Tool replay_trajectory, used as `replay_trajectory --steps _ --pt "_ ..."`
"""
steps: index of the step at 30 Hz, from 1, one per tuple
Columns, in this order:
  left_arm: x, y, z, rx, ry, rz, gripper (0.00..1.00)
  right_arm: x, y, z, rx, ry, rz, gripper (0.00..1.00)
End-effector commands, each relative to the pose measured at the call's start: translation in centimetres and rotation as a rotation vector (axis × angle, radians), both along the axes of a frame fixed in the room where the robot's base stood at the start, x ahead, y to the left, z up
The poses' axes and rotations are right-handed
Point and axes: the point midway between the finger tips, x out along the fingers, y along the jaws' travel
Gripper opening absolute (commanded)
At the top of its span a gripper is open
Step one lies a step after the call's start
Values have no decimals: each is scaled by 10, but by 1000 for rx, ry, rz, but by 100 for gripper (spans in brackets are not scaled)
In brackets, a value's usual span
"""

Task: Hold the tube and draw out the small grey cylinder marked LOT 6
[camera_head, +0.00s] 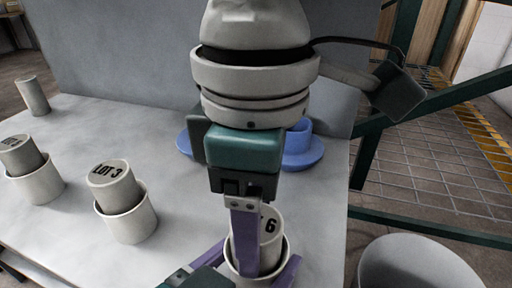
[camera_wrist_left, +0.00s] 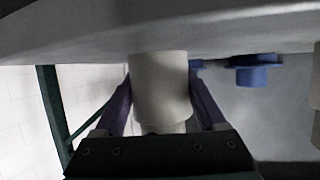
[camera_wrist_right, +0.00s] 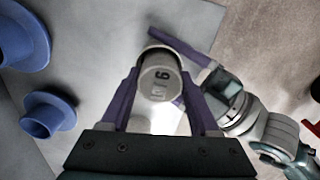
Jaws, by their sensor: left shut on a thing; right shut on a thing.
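The small grey cylinder marked with a 6 (camera_head: 269,224) stands in a pale tube (camera_head: 238,274) at the table's front edge, its upper part above the rim. My right gripper (camera_head: 247,258) comes from above and is shut on the cylinder; one finger hides part of its label. In the right wrist view the cylinder's top (camera_wrist_right: 158,80) lies between the purple fingers. My left gripper (camera_head: 252,270) is shut on the tube from the front. In the left wrist view the tube (camera_wrist_left: 160,90) sits between both fingers. How deep the cylinder sits is hidden.
A LOT 3 cylinder (camera_head: 114,186) in its tube (camera_head: 132,223) and another cylinder (camera_head: 20,154) in a tube (camera_head: 38,184) stand to the left. A lone grey cylinder (camera_head: 33,95) stands farther back. Blue flanged parts (camera_head: 302,150) lie behind my right gripper. A round pale object (camera_head: 415,265) is at bottom right.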

Motion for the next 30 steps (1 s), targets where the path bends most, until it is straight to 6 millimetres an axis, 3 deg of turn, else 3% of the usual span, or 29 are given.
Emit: replay_trajectory --steps 14,30 --pt "0 0 0 1 1 0 18 1 0 2 1 -2 0 0" --pt "0 1 -1 2 2 1 18 1 1 28 4 -3 1 0"
